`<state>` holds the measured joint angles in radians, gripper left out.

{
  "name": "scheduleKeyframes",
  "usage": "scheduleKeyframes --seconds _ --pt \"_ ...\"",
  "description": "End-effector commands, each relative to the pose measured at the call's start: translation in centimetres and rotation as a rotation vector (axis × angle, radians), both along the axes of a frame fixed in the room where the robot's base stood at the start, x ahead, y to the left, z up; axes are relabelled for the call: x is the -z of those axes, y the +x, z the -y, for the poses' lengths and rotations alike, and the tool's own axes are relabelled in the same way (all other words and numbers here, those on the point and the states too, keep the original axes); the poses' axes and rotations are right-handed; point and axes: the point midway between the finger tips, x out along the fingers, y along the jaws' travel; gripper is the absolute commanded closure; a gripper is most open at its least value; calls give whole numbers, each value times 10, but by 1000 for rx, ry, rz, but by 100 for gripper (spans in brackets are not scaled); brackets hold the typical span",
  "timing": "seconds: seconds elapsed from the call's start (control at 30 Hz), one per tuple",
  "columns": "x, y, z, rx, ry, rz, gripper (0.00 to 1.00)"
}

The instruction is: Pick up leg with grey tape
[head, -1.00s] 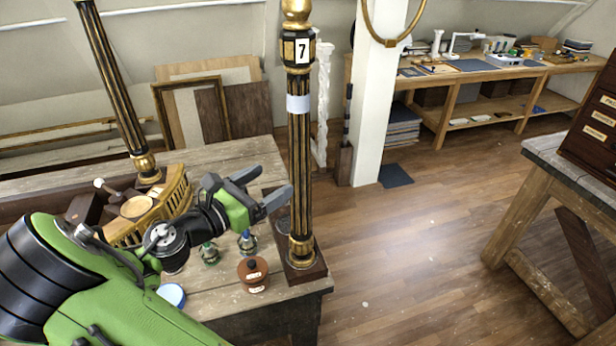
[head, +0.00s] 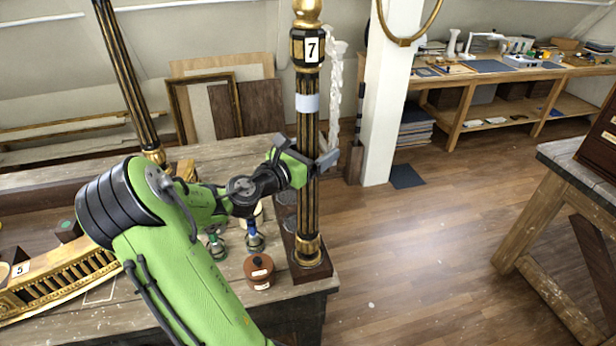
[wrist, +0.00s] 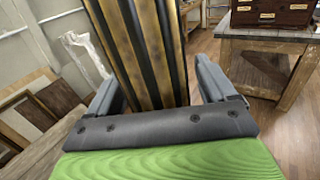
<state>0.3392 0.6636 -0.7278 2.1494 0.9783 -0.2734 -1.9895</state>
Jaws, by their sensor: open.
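The leg with grey tape (head: 307,140) is a tall black and gold fluted column marked 7. It stands upright on a dark base at the table's right corner, with a pale grey tape band (head: 307,103) on its upper shaft. My gripper (head: 308,153) is at the shaft below the tape. In the wrist view the fluted shaft (wrist: 145,50) stands between my two open fingers, with a gap visible at the right finger. The tape is not in the wrist view. A second fluted leg (head: 126,75) stands at the back left.
A brown lidded pot (head: 259,271) and small bottles stand on the worktable (head: 304,293) beside the leg's base. A gilt rail piece (head: 62,281) lies at the left. A white pillar (head: 384,110) stands behind, and open floor lies to the right.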

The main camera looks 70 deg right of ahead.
Motion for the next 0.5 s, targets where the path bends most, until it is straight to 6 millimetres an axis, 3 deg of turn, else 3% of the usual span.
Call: scheduleKeyframes --seconds 0.07,0.4,0.5 --pt "0 0 0 0 0 0 16" --pt "0 0 -1 0 0 1 68" --pt "-1 0 -1 1 -4 0 78"
